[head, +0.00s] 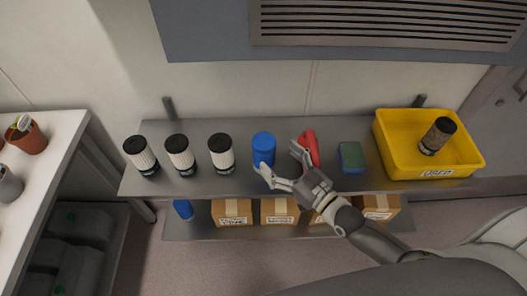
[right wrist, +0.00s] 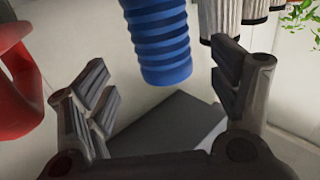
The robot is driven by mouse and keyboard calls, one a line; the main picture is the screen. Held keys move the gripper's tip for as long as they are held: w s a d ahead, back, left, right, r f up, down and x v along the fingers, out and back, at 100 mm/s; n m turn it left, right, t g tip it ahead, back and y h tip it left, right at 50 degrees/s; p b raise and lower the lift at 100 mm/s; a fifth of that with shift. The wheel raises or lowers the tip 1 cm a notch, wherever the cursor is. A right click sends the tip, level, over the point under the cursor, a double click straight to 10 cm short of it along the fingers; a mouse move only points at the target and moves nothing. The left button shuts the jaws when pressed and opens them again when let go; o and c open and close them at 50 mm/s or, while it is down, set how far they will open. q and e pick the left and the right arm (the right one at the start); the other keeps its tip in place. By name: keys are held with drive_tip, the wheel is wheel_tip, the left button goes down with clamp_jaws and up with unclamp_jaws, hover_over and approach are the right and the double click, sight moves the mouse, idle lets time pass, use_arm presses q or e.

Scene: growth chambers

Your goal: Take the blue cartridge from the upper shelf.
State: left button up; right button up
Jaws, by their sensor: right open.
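The blue cartridge (head: 264,148) stands upright on the upper shelf (head: 290,182), between a white cartridge with a black top and a red object. In the right wrist view the ribbed blue cartridge (right wrist: 160,45) shows beyond and between the fingers, apart from them. My right gripper (head: 279,166) is open and empty, at the front right of the blue cartridge. Its spread fingers also show in the right wrist view (right wrist: 160,95). My left gripper is not in view.
Several white cartridges with black tops (head: 180,155) stand left of the blue one. The red object (head: 309,146) is close by my right gripper. A green sponge-like block (head: 351,156) and a yellow bin (head: 392,152) holding a dark cartridge are further right. Boxes (head: 232,212) stand below.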

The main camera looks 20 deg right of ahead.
sight(264, 146)
drive_tip(key=shift+w+a, duration=0.2)
drive_tip(key=shift+w, duration=0.2)
drive_tip(key=shift+w+a, duration=0.2)
drive_tip(key=shift+w, duration=0.15)
drive_tip(key=p+x, duration=0.1)
drive_tip(key=x, duration=0.3)
drive_tip(key=shift+w+a+r, duration=0.1)
drive_tip(key=shift+w+a, duration=0.1)
drive_tip(key=shift+a, duration=0.05)
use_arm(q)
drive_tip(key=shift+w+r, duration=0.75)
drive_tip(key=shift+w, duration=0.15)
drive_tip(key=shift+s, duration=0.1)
use_arm(e)
drive_tip(key=shift+c, duration=1.1)
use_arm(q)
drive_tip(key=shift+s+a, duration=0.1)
use_arm(e)
drive_tip(key=c, duration=1)
